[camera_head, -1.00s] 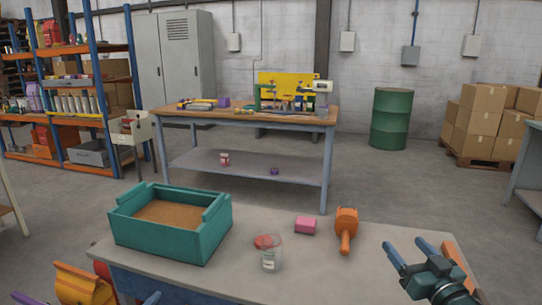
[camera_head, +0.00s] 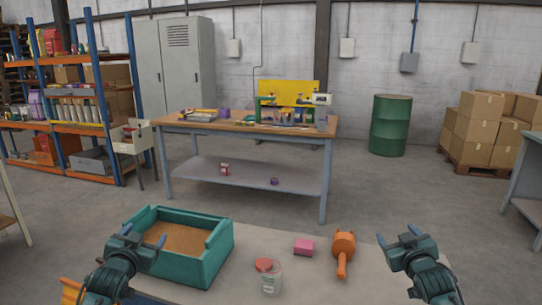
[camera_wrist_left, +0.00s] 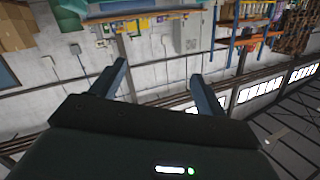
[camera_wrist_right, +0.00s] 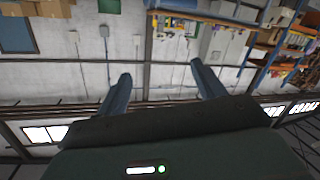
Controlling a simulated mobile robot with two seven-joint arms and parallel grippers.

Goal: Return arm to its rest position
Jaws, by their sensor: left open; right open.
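My left gripper (camera_head: 145,238) is open and empty, in front of the near left part of the teal bin in the head view. Its two fingers (camera_wrist_left: 158,85) show apart in the left wrist view, with only the far room beyond them. My right gripper (camera_head: 400,237) is open and empty at the right of the near table. Its fingers (camera_wrist_right: 160,88) are also apart in the right wrist view, with nothing between them. Both grippers point up and away from the table top.
On the near table (camera_head: 330,290) are a teal bin (camera_head: 190,268) of brown grain, a clear jar (camera_head: 271,279), a red lid (camera_head: 264,265), a pink block (camera_head: 303,247) and an orange scoop (camera_head: 343,250). A workbench (camera_head: 245,128) stands further back.

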